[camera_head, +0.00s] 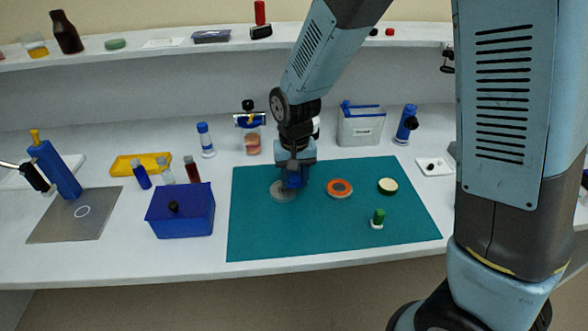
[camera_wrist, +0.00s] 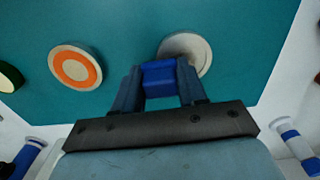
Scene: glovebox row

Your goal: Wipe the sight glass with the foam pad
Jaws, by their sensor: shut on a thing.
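My gripper (camera_head: 292,180) is shut on a blue block, which I take as the foam pad (camera_wrist: 159,79); the pad sits between both fingers in the wrist view. A round grey disc, apparently the sight glass (camera_wrist: 198,49), lies flat on the teal mat (camera_head: 330,235). In the head view the disc (camera_head: 279,193) is partly hidden behind the gripper and pad. The pad is over or beside the disc's edge; I cannot tell whether they touch.
An orange disc with a grey rim (camera_head: 340,188), a cream disc with a dark green rim (camera_head: 388,186) and a small green-and-white item (camera_head: 378,218) are on the mat. A blue box (camera_head: 181,212) stands left of it. A grey bin (camera_head: 360,127) stands behind. The mat's front is clear.

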